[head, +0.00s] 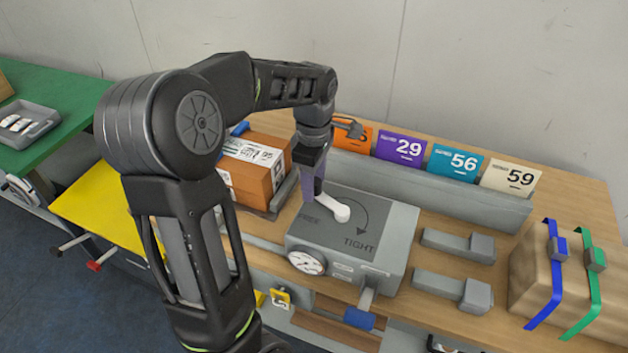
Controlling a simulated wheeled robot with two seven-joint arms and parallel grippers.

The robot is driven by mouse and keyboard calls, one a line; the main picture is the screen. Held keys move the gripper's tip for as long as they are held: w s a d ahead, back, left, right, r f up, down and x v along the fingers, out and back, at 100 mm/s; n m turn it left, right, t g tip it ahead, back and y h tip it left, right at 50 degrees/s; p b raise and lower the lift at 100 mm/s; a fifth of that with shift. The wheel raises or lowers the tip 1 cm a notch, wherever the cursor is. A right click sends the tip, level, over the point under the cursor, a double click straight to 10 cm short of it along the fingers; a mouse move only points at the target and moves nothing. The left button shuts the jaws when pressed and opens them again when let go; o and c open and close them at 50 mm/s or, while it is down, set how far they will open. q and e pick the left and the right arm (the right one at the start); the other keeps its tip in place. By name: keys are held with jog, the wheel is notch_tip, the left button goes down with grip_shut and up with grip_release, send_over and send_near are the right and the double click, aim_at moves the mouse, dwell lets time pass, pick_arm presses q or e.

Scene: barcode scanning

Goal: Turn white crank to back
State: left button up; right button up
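The white crank (333,208) lies on top of a grey box (392,222). It runs from below my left gripper toward a round white end at the right. The box top is marked "TIGHT" with a curved arrow. My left gripper (314,188) points down at the crank's left end, with its purple-grey fingers at or against it. The fingers look close together, but their gap is hidden, so I cannot tell whether they grip the crank. My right gripper is not in view.
A cardboard box (262,165) with labels stands left of the grey box. Numbered cards, including purple 29 (401,147), stand along the back. Grey blocks (452,288) and a strapped brown package (537,275) are at the right. A blue-handled lever (359,318) sticks out in front.

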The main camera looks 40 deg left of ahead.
pick_arm(q)
jog(key=shift+r, duration=0.1)
jog(key=shift+r+b, duration=0.3)
jog(key=shift+r, duration=3.5)
